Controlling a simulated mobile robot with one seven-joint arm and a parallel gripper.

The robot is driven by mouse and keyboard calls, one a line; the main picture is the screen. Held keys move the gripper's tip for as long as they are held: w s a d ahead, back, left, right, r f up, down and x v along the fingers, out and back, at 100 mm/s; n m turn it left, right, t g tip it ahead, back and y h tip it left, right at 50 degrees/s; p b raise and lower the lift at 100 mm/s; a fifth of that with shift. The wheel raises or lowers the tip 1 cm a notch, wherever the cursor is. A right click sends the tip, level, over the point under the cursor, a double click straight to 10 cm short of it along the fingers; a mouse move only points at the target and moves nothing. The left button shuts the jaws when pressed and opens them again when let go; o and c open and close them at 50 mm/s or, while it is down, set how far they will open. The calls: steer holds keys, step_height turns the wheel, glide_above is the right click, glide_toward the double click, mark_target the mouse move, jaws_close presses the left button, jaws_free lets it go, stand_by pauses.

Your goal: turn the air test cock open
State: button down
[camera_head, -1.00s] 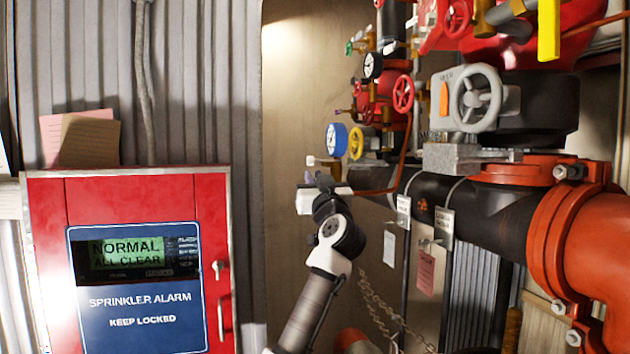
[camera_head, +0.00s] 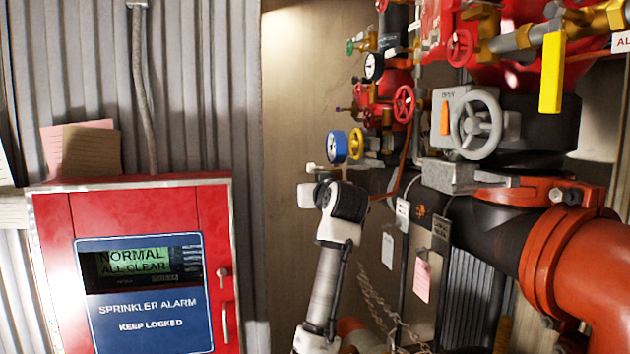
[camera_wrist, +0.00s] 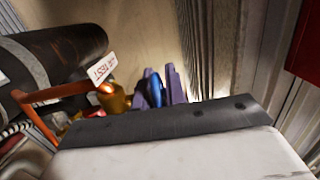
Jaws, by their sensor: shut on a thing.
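In the wrist view my gripper (camera_wrist: 157,88) has its two purple fingers shut on a small blue lever (camera_wrist: 153,86), which I take for the air test cock's handle. A brass fitting (camera_wrist: 116,101) is just left of the fingers. A white tag (camera_wrist: 103,69) whose print seems to end in "TEST" is beside it. In the head view my own wrist and arm cover the fingers and the cock, so how far the lever is turned cannot be told.
The red alarm cabinet (camera_head: 215,210) stands left, its display reading normal. A dark pipe (camera_head: 480,232), hanging tags, chains and a grey handwheel (camera_head: 475,125) crowd the right side.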

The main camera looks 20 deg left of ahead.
stand_by(0.3)
steer(key=c, duration=1.7)
jaws_free()
steer(key=b+v, duration=0.1)
steer(key=v, duration=0.3)
steer(key=b+v, duration=0.2)
steer(key=v, duration=0.3)
steer(key=b+v, duration=0.2)
steer(key=v, duration=0.2)
steer(key=shift+s+d+r, duration=0.2)
steer(key=shift+s+r, duration=0.1)
steer(key=shift+s, duration=0.05)
